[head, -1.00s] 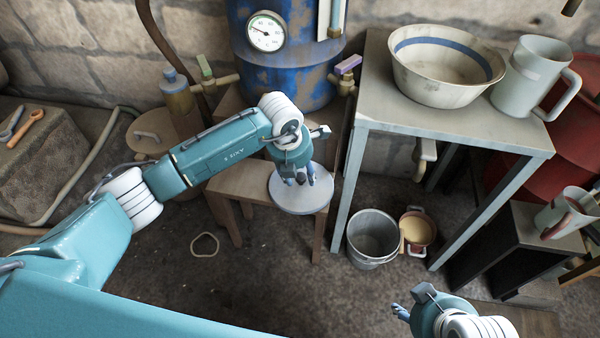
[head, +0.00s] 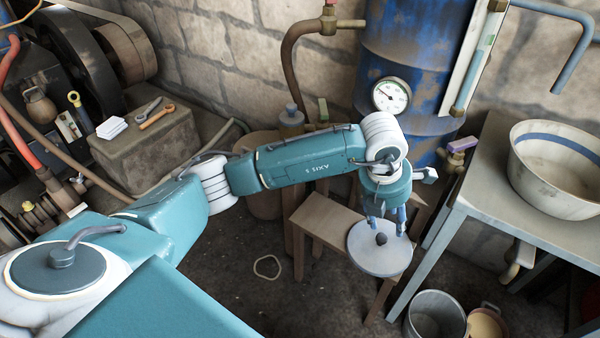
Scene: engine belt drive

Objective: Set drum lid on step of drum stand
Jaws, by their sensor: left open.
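The drum lid (head: 369,261) is a round pale grey disc with a small dark knob (head: 381,239). It lies about flat on the wooden step (head: 326,222) of the drum stand, at its right end, and reaches past the step's edge. My left gripper (head: 387,227) points down over the lid, open, with its blue fingers apart just above and behind the knob. I cannot tell whether a fingertip touches the lid. The blue drum (head: 410,55) with a gauge stands behind. My right gripper is out of view.
A metal table (head: 484,185) with a striped basin (head: 560,180) stands right of the step. A bucket (head: 436,312) and a small pot (head: 487,322) are on the floor below. A stone block (head: 150,145) with wrenches is at left. The floor before the step is mostly clear.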

